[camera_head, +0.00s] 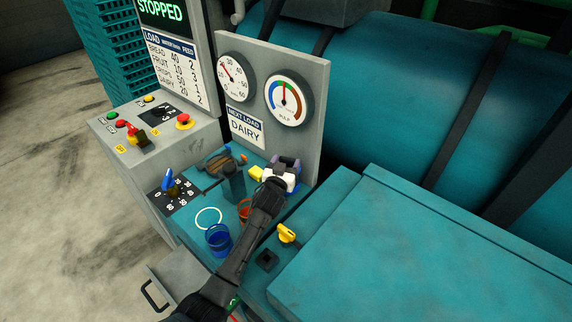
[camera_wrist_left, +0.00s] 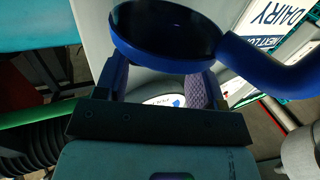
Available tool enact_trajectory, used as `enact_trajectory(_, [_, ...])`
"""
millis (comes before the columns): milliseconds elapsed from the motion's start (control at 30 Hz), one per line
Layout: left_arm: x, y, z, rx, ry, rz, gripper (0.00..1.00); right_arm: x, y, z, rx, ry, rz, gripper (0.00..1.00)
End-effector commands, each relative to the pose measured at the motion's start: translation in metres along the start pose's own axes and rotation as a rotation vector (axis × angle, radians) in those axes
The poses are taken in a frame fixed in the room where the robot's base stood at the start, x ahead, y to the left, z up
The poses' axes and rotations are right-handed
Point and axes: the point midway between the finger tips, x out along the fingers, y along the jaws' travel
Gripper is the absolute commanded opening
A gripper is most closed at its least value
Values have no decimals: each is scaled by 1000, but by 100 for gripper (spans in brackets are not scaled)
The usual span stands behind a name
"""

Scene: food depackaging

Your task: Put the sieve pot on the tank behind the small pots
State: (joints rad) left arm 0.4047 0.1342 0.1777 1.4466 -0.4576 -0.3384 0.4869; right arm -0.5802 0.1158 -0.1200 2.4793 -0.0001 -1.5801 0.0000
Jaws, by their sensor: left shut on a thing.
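In the left wrist view a blue round pot (camera_wrist_left: 128,46) with a dark inside and a thick blue handle (camera_wrist_left: 265,65) fills the top. It looks like the sieve pot, though I can see no mesh. My left gripper (camera_wrist_left: 158,88) is shut on it. In the head view the left gripper (camera_head: 286,168) is over the teal tank top, close to the gauge panel, and the pot's outline there is hard to tell. A small blue pot (camera_head: 218,241) stands on the tank in front of it, and a small orange pot (camera_head: 243,212) is partly hidden by my arm.
A white ring (camera_head: 208,218) lies behind the blue pot. A dark post (camera_head: 233,182) and a brown round piece (camera_head: 217,163) stand farther back. The gauge panel (camera_head: 255,80) rises behind the gripper. A yellow knob (camera_head: 287,234) is on the right.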

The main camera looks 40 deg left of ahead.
Motion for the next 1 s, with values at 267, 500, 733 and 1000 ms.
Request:
enact_trajectory(267, [0,0,2,-1,3,0,3,3,2,1,-8,-1,6,40])
enact_trajectory(500, [0,0,9,0,3,0,3,7,2,3,-8,-1,6,40])
enact_trajectory(733, [0,0,11,0,0,0,69,7,2,2,-6,0,5,40])
enact_trajectory(1000, [0,0,11,0,0,0,88,7,0,2,-1,1,0,40])
